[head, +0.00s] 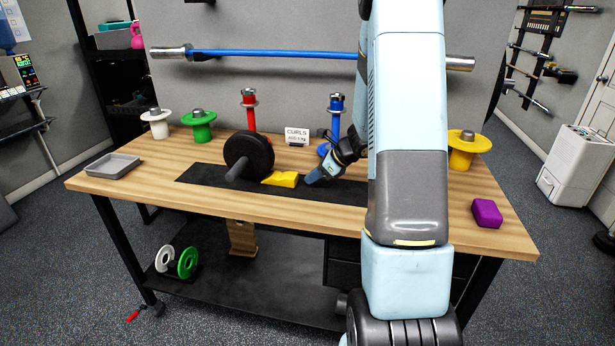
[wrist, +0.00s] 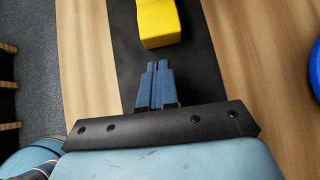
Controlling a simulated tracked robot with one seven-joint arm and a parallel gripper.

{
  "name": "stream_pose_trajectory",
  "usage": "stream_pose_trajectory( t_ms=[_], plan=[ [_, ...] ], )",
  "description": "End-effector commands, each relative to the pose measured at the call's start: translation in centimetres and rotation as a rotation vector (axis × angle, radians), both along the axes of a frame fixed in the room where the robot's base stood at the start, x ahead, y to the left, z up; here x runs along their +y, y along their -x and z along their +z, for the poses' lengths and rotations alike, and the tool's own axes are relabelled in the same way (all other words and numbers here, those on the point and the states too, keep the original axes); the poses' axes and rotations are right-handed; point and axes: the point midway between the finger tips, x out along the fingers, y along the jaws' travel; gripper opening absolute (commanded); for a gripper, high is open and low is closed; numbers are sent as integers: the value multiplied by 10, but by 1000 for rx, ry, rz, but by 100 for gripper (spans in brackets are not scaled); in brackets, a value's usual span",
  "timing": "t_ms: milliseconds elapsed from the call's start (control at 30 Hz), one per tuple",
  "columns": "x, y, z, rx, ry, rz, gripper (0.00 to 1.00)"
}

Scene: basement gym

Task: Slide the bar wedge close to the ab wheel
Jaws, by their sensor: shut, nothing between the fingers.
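The yellow bar wedge (head: 281,179) lies on the dark mat (head: 205,176), just right of the ab wheel. The ab wheel (head: 250,152) is a black disc with a grey handle, standing on the mat. My gripper (head: 309,180) is low over the mat, to the right of the wedge, with its fingers pointing at it. In the wrist view the blue fingertips (wrist: 159,66) are pressed together and empty. The wedge (wrist: 158,22) shows ahead of them there, with a small gap of dark mat between. The ab wheel is outside the wrist view.
A red stand (head: 249,110), a blue stand (head: 336,115) and a CURLS sign (head: 297,135) are behind the mat. Yellow (head: 468,141), green (head: 198,125) and white (head: 155,122) weights, a grey tray (head: 113,165) and a purple block (head: 486,213) stand elsewhere on the wooden bench (head: 290,206).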

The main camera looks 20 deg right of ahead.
Motion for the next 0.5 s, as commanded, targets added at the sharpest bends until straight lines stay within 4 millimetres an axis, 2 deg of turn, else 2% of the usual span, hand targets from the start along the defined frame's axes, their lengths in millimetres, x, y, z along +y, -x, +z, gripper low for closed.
stream_pose_trajectory(
  t_ms=[67, 300, 500],
  plan=[
    [-11, 7, 2, -2, 2, 1, 0],
    [-36, 29, 38, -4, 3, 2, 0],
    [-52, 42, 60, -2, 2, 3, 0]
  ],
)
